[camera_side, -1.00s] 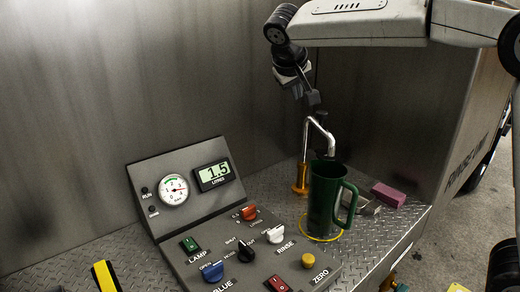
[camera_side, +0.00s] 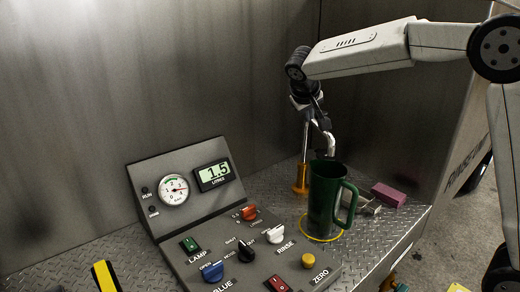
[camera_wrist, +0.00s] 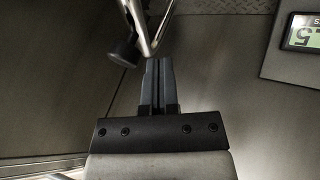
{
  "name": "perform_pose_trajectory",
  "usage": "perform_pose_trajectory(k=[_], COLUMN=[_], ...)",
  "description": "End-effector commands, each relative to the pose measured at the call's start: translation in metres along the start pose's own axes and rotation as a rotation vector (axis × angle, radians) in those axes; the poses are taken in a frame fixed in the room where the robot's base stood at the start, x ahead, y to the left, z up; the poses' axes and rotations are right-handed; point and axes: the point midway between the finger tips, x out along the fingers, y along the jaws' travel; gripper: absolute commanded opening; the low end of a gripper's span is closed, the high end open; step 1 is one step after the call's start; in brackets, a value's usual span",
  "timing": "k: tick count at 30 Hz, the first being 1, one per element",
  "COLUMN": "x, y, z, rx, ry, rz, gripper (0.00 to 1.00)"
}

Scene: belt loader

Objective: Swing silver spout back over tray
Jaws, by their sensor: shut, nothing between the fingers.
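The silver spout (camera_side: 331,147) rises from a brass-coloured base (camera_side: 300,180), and its downturned end is above the back of the green jug (camera_side: 322,205). The top of the spout is largely hidden behind my gripper (camera_side: 318,122) in the side view. No tray can be clearly made out.
The jug stands in a yellow ring (camera_side: 318,241) on the tread-plate deck. A pink block (camera_side: 388,195) and a small metal item (camera_side: 368,208) lie to its right. The control panel (camera_side: 215,235), with knobs and a display reading 1.5, is at the left. Metal walls stand behind.

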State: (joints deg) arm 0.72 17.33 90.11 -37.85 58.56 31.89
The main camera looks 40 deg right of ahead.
Motion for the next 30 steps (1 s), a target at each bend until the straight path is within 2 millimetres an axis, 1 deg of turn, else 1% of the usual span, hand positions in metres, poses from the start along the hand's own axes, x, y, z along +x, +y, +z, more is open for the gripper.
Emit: perform_pose_trajectory(k=[3,6,21,30], x=[0.004,0.006,0.006,0.007], y=[0.009,0.012,0.013,0.018], z=[0.000,0.000,0.001,0.003], rx=[0.002,0.001,-0.004,-0.033], ry=[-0.001,0.000,0.001,0.018], rz=[0.000,-0.001,-0.003,-0.019], gripper=[0.00,0.00,0.00,0.00])
